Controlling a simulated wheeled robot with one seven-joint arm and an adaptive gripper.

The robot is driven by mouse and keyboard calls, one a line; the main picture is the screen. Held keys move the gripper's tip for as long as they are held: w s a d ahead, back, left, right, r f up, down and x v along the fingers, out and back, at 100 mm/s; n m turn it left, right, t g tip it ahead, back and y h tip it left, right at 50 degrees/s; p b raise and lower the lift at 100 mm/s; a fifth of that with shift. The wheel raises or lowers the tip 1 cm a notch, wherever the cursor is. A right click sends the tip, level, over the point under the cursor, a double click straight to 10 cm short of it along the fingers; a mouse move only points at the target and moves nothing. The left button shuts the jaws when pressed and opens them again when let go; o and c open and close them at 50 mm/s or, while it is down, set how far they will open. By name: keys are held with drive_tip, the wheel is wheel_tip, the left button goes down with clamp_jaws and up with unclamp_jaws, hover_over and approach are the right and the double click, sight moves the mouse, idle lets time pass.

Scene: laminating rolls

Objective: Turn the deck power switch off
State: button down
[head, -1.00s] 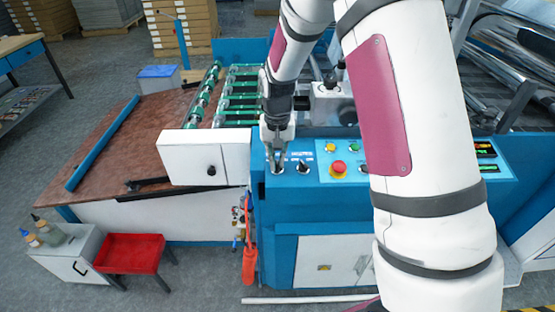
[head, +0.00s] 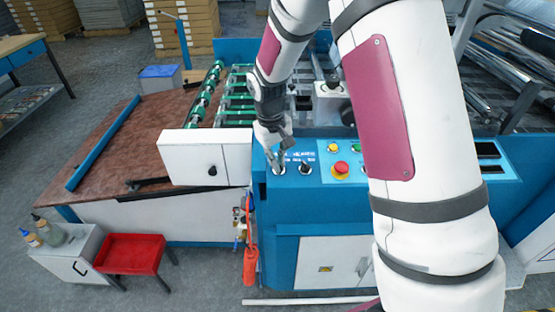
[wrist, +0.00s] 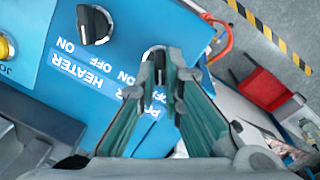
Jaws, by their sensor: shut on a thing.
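The deck power switch (wrist: 155,52) is a black rotary knob on the blue panel. Its label, with OFF and ON marks, is partly hidden behind my fingers in the wrist view. My gripper (head: 278,160) is at the panel's left end and shut on this knob. In the wrist view my gripper (wrist: 158,82) has one finger on each side of the knob. The fingers hide much of it, so its exact pointing is hard to read. The heater knob (wrist: 95,25) stands beside it, also shown in the head view (head: 305,168).
Two panel displays (head: 487,150) are dark. A white box (head: 205,159) stands close left of my gripper.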

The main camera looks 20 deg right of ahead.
drive_tip(key=shift+s+f, duration=0.2)
drive_tip(key=shift+f, duration=0.05)
drive_tip(key=c, duration=1.7)
unclamp_jaws()
drive_tip(key=shift+w+r, duration=0.1)
drive_tip(key=shift+r, duration=0.55)
drive_tip(key=r, duration=0.3)
drive_tip(key=a+r, duration=0.1)
drive_tip(key=r, duration=0.6)
drive_tip(key=shift+a+r, duration=0.15)
drive_tip(key=shift+r, duration=0.25)
